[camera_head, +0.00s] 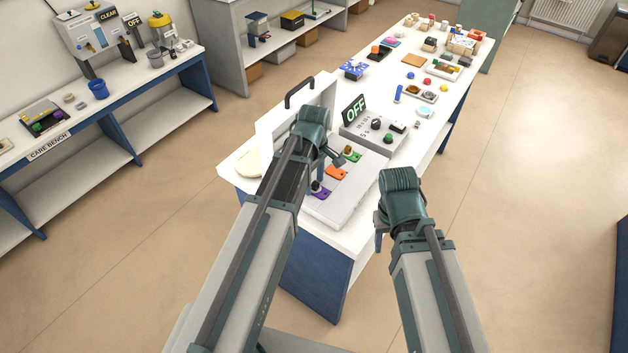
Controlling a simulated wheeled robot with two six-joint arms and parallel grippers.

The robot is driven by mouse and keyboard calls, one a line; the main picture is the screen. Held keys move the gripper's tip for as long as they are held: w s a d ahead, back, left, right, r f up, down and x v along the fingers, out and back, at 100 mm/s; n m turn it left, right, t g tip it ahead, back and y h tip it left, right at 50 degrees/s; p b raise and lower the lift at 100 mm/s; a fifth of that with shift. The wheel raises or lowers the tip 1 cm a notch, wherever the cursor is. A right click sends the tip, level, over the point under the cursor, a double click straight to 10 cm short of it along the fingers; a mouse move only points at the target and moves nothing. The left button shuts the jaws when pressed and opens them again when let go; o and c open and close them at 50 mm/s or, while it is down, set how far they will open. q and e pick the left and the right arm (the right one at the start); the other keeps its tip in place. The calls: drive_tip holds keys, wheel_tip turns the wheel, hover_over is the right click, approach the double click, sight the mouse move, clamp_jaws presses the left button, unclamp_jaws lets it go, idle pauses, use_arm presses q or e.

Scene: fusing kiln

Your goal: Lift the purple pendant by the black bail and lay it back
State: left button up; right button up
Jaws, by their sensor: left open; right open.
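The purple pendant (323,195) lies on the white kiln bed at the near end of the row, with a small dark piece, apparently its black bail (316,186), at its upper left. An orange pendant (336,173) and a green pendant (354,157) lie farther along the row. My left gripper (333,161) is open above the bed, near the orange pendant and beyond the purple one; its wrist hides part of the bed. My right gripper (380,236) is open and empty, off the table's right edge, with its fingers pointing down.
The kiln's raised white lid with a black handle (299,91) stands behind my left wrist. Several small items fill the far table. Open floor lies to the right.

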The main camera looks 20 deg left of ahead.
use_arm(q)
drive_tip(key=shift+c, duration=0.2)
clamp_jaws()
drive_tip(key=shift+r+p, duration=1.3)
drive_tip(key=shift+r, duration=0.05)
idle(0.6)
drive_tip(key=shift+f+b, duration=1.3)
idle(2.0)
idle(0.3)
unclamp_jaws()
wheel_tip(320, 180, up, 14)
drive_tip(key=p, duration=1.4)
